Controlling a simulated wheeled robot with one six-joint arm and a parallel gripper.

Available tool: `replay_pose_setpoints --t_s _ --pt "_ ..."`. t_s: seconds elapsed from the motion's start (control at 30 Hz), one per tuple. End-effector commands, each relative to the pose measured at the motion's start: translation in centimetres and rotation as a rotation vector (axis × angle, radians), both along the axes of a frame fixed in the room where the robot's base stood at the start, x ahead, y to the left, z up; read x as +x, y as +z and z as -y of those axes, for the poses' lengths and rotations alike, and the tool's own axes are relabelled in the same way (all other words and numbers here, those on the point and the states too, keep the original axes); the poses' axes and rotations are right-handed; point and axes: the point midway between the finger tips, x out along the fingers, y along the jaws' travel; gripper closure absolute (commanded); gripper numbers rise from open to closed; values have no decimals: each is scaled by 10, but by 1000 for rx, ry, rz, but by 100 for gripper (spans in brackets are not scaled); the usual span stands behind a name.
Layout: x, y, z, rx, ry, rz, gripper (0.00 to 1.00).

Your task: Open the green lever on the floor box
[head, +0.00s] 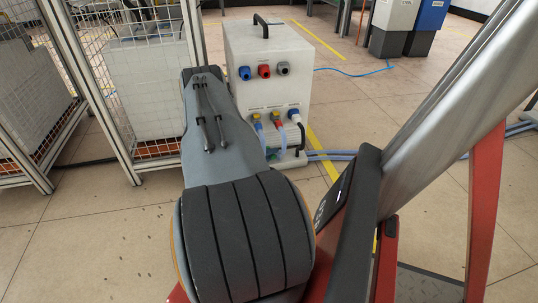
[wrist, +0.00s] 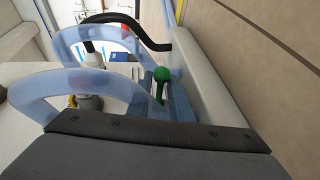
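The floor box (head: 268,85) is a white cabinet with a black top handle, standing on the floor beyond my arm. The green lever shows in the wrist view as a green ball knob (wrist: 161,75) on a short green stem, beside a blue-grey ribbed part and a pale wall. In the head view only a small green spot (head: 272,155) shows low on the box, beside my arm. A dark edge with screws, which looks like part of my gripper (wrist: 160,133), fills the bottom of the wrist view. The knob is beyond this edge.
Translucent blue hoses (wrist: 95,80) loop left of the knob, and a black hose (wrist: 130,22) arches above. A mesh fence (head: 145,75) stands at left.

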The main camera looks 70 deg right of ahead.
Motion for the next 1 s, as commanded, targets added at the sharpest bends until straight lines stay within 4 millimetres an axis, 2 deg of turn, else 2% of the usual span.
replay_pose_setpoints --t_s 0.03,0.07,0.1,0.37,0.8,1.0 --pt "-7 -5 -4 10 -10 -5 74" --pt "-5 -4 -5 10 -8 -5 69" --pt "-3 -4 -5 9 -5 -4 68" --pt "4 -1 -7 7 3 0 68" --pt "35 10 -61 8 2 -2 68" --pt "40 11 -70 8 0 -2 68"
